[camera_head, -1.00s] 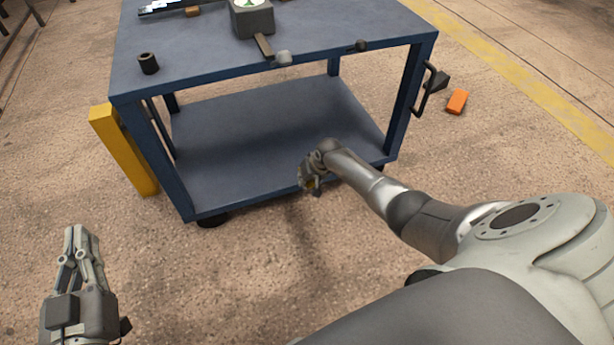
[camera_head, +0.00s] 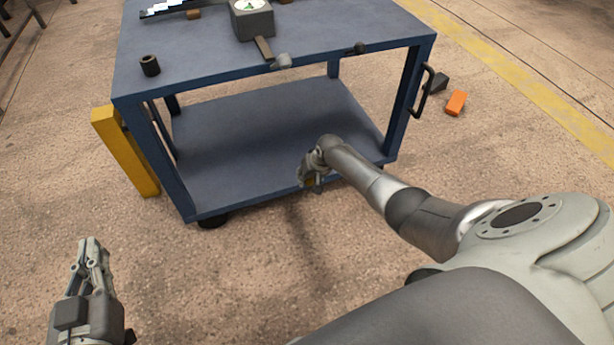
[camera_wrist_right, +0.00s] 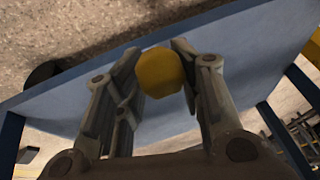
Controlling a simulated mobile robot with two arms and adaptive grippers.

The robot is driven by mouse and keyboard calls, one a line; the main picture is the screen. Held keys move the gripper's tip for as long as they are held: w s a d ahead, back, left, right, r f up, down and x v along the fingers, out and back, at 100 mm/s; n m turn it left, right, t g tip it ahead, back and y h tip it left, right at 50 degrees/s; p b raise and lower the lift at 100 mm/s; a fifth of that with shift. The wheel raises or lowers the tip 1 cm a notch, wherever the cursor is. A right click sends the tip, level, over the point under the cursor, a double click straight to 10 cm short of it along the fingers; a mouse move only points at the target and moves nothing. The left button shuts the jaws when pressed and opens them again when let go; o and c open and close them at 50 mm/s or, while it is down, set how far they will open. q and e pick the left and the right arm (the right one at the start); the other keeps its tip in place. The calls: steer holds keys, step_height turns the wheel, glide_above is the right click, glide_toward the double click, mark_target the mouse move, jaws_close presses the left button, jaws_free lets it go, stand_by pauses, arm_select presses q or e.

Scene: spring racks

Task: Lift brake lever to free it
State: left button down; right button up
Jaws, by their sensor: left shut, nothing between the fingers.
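The blue cart (camera_head: 285,110) stands ahead of me. A small yellow round piece, apparently the end of the brake lever (camera_head: 308,183), shows at the front edge of its lower shelf. My right gripper (camera_head: 313,172) is there and hides most of the lever. In the right wrist view the yellow end (camera_wrist_right: 160,72) sits between the two fingertips of my right gripper (camera_wrist_right: 158,55). The fingers are apart, one on each side of it; I cannot tell whether they press on it. My left gripper (camera_head: 91,248) is shut and empty, over the floor at the lower left.
The cart top carries a grey box with a dial (camera_head: 253,22) and a dark cylinder (camera_head: 149,65). A yellow post (camera_head: 125,150) is at the cart's left side. An orange block (camera_head: 456,102) lies on the floor at right. Floor before the cart is clear.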

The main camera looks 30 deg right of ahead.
steer(key=shift+a+f, duration=0.1)
steer(key=shift+f, duration=0.05)
steer(key=v, duration=1.2)
stand_by(0.6)
